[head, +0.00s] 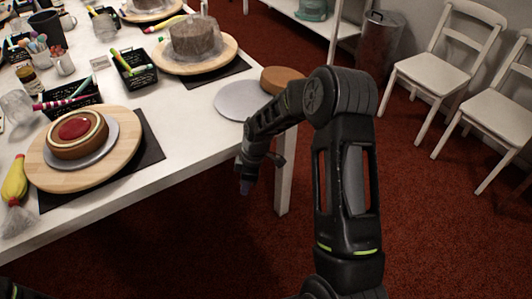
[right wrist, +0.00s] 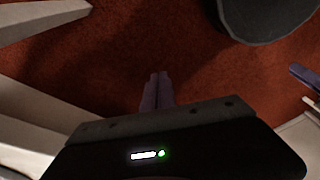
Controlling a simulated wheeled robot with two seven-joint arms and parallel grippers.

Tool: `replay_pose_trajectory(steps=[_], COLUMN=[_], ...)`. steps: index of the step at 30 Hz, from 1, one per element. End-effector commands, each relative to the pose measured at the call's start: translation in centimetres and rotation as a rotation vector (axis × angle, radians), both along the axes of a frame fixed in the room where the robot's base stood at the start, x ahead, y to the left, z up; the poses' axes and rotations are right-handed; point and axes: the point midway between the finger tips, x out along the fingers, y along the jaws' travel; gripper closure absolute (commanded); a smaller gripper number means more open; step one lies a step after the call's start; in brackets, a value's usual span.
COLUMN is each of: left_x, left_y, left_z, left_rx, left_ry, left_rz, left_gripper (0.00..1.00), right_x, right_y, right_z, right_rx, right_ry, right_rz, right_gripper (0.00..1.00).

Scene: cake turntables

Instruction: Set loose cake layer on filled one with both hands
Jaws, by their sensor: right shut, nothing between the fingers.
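The filled cake layer (head: 77,135), with a red centre inside a pale ring, sits on a grey board on a round wooden turntable (head: 48,181) at the left of the table. The loose cake layer (head: 283,79) is plain brown and lies near the table's right edge, beside or on a round grey board (head: 241,101); my right arm partly hides it. My right gripper (head: 246,187) hangs off the table's front edge, below the tabletop and apart from both layers. In the right wrist view its fingers (right wrist: 157,90) are together and empty. My left gripper is not in view.
A wrapped cake (head: 194,40) stands on another turntable farther back. Black baskets (head: 136,71) of tools and a yellow piping bag (head: 15,182) lie around. White chairs (head: 440,60) and a metal bin (head: 380,45) stand right. The table's front middle (head: 190,125) is clear.

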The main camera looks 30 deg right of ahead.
Motion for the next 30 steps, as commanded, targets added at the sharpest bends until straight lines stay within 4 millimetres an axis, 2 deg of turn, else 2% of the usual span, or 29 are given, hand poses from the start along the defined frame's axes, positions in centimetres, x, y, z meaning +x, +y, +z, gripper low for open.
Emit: replay_pose_trajectory(steps=[1,5,6,8,9,12,15,18,26,30], left_x=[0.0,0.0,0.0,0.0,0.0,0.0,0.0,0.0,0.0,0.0], left_y=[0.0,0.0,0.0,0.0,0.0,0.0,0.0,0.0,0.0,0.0], left_z=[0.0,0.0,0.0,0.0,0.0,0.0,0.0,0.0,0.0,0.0], left_rx=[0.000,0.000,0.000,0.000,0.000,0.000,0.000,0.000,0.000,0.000], left_ry=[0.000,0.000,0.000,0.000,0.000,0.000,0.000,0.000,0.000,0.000], left_rz=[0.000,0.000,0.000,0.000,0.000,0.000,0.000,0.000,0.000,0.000], left_gripper=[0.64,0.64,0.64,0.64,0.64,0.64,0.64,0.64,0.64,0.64], right_x=[-1.3,-5.6,-7.6,-11.0,-13.4,-18.6,-21.9,-23.3,-23.5,-23.4], right_y=[2.4,9.0,11.3,14.6,16.6,19.7,21.2,21.8,21.8,21.8], right_z=[-1.8,-6.3,-7.6,-9.2,-10.0,-10.9,-11.0,-10.9,-10.9,-10.9], right_rx=[0.026,0.101,0.126,0.160,0.179,0.207,0.220,0.225,0.227,0.227], right_ry=[0.021,0.079,0.105,0.152,0.184,0.252,0.294,0.311,0.312,0.312], right_rz=[-0.054,-0.279,-0.369,-0.515,-0.612,-0.822,-0.962,-1.029,-1.045,-1.044], right_gripper=[1.00,1.00,1.00,1.00,1.00,1.00,1.00,1.00,1.00,0.89])
